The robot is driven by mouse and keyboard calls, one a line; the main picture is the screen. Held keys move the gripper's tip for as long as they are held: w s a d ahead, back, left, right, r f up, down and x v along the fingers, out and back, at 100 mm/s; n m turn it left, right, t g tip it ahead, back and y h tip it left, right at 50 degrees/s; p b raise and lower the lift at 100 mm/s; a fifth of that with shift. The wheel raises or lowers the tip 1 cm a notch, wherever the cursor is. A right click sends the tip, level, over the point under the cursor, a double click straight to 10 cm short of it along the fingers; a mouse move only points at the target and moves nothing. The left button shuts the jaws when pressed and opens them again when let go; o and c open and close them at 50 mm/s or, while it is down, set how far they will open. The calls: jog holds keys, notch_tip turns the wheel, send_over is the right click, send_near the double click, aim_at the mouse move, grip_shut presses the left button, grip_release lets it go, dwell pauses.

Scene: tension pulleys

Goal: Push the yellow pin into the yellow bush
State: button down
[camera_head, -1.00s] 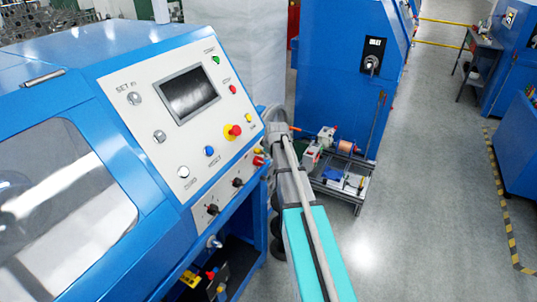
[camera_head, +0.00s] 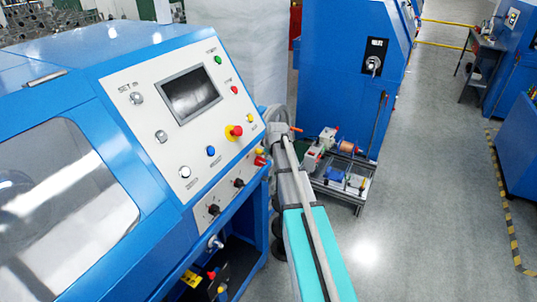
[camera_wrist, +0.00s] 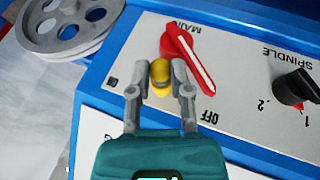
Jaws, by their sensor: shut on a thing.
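In the wrist view a yellow pin (camera_wrist: 160,71) with a rounded head sits between the two grey fingertips of my gripper (camera_wrist: 161,75). The fingers are shut on it from left and right. In the head view my arm reaches to the right end of the blue machine, and the fingertips are not clearly seen there.
A red switch handle (camera_wrist: 188,57) lies close to the right finger, by the MAIN and OFF labels. A black knob (camera_wrist: 294,87) is farther right. A grey pulley wheel (camera_wrist: 66,27) is at upper left. The white control panel (camera_head: 178,110) stands left of my arm.

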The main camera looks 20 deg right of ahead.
jog(key=shift+w+a, duration=0.2)
jog(key=shift+w, duration=0.05)
jog(key=c, duration=0.7)
grip_release()
jog(key=shift+c, duration=0.2)
jog(key=o, duration=0.5)
jog(key=shift+s, duration=0.1)
jog(key=shift+r, duration=0.1)
notch_tip(320, 180, up, 8)
jog(key=s+a+p, duration=0.2)
jog(key=p, duration=0.6)
jog(key=shift+a, duration=0.3)
dwell(0.4)
jog(key=s+a+f+m+g+b, duration=0.1)
jog(key=s+a+f+m+g, duration=0.1)
jog(key=s+a, duration=0.3)
jog(key=s+a+f+m+g+b, duration=0.1)
jog(key=s+a, duration=0.5)
jog(key=s, duration=0.7)
jog(key=s+a+f+m+g+b, duration=0.1)
jog(key=s+a+f+m+g, duration=0.2)
jog(key=s, duration=0.6)
jog(key=a+m, duration=0.2)
jog(key=a, duration=0.1)
jog(key=shift+y, duration=0.3)
